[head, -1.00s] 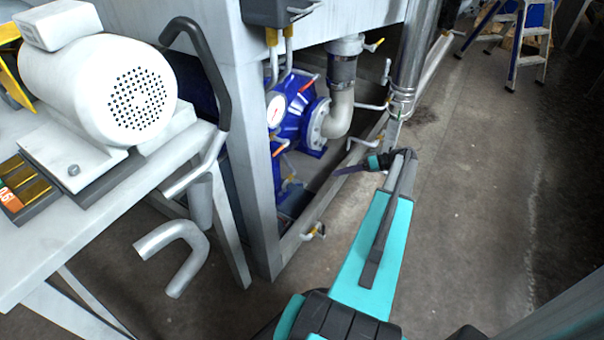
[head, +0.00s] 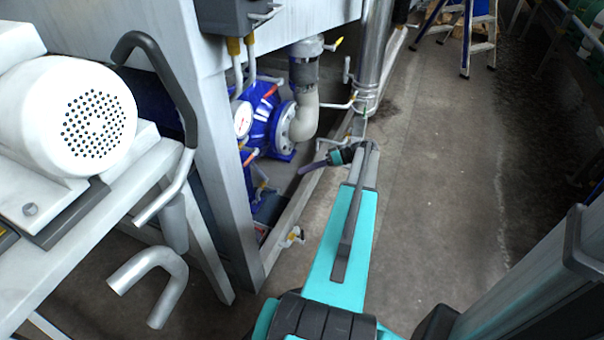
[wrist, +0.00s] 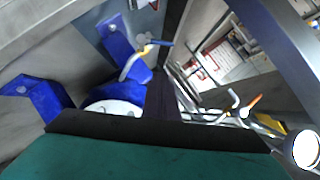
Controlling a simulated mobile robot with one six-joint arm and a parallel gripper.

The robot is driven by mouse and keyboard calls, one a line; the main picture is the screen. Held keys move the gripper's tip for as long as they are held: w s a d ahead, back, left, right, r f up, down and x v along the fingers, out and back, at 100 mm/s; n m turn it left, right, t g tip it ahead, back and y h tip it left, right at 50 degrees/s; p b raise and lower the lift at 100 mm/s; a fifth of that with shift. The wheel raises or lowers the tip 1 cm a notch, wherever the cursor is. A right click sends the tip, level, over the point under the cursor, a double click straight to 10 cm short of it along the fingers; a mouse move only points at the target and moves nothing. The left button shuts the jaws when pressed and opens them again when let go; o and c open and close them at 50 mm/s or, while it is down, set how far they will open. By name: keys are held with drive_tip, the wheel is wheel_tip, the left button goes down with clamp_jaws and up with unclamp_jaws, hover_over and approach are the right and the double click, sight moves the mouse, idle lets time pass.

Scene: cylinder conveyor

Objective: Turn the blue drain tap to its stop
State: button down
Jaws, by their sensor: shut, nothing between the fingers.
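My gripper (head: 312,165) is at the end of my turquoise arm in the head view, pointing left toward the machine's low frame. Its dark fingers (wrist: 163,98) are together and empty in the wrist view. A small bent lever (wrist: 134,62) with a yellow band and a bluish tip (wrist: 160,43) stands by blue machine parts, just left of the fingers in the picture. This may be the blue drain tap. No clearly blue tap handle can be made out in the head view. I see no contact between my fingers and the lever.
A blue pump (head: 262,118) with a gauge sits inside the grey frame (head: 222,190). A yellow-handled valve (head: 294,236) sticks out low on the frame. A white motor (head: 75,115) is at left, a stepladder (head: 468,40) at the back. The floor (head: 440,200) right of my arm is clear.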

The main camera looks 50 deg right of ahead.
sight(274, 191)
drive_tip(key=s+a+f+b+x, duration=0.1)
drive_tip(key=b+x, duration=0.3)
drive_tip(key=x, duration=0.7)
drive_tip(key=shift+s+a+f, duration=0.2)
drive_tip(key=shift+a+f, duration=0.1)
drive_tip(key=shift+f, duration=0.15)
